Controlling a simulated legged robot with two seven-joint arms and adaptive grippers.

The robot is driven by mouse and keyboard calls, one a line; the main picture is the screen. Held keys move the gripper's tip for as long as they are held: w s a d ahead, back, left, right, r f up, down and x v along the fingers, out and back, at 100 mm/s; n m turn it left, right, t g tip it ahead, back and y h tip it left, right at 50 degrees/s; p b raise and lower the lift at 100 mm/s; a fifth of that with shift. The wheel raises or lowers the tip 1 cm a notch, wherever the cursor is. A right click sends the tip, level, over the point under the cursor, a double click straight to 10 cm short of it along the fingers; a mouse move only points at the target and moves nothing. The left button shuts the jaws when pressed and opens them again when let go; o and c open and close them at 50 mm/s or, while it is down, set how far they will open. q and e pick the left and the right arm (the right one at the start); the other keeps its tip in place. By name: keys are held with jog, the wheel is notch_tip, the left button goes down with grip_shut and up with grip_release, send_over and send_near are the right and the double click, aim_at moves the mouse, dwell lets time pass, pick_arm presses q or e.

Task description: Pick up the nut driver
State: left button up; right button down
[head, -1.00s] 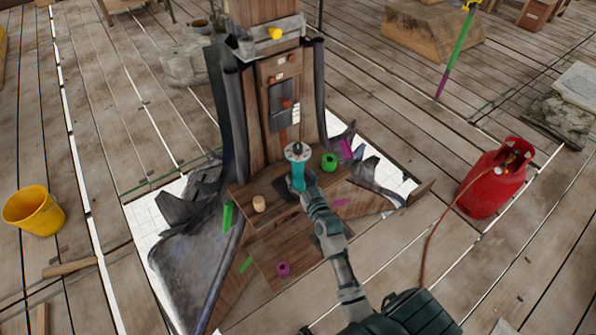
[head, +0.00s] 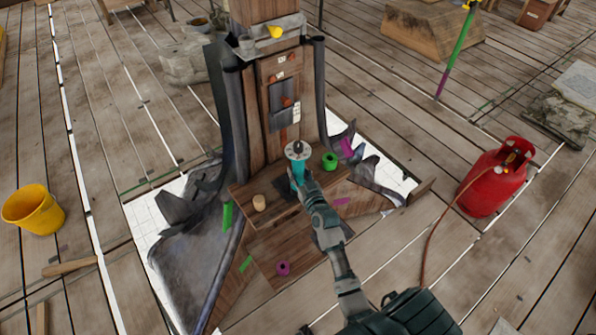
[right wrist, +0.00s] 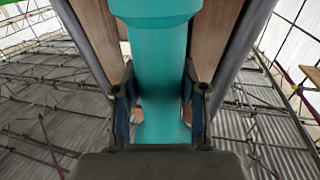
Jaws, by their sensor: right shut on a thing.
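My left gripper is out of view.
A green ring (head: 330,161) and a small wooden cylinder (head: 259,202) sit beside the tool on the ledge (head: 270,222). A purple ring (head: 283,268) lies lower. The wooden spire rises behind. A red gas cylinder (head: 494,180) stands right, a yellow bucket (head: 34,212) left.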

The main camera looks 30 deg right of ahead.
aim_at(301, 169)
jog(key=shift+r, duration=1.05)
jog(key=shift+r+p, duration=0.35)
jog(key=shift+r, duration=0.55)
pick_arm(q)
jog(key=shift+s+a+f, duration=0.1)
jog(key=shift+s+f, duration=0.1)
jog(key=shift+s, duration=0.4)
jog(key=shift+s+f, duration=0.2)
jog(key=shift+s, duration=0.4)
pick_arm(e)
jog(key=s+a, duration=0.2)
jog(key=s, duration=0.5)
jog(key=s+a+r, duration=0.1)
jog(key=s+a, duration=0.2)
jog(key=s, duration=0.5)
jog(key=shift+s+r, duration=0.15)
jog(key=shift+r, duration=0.05)
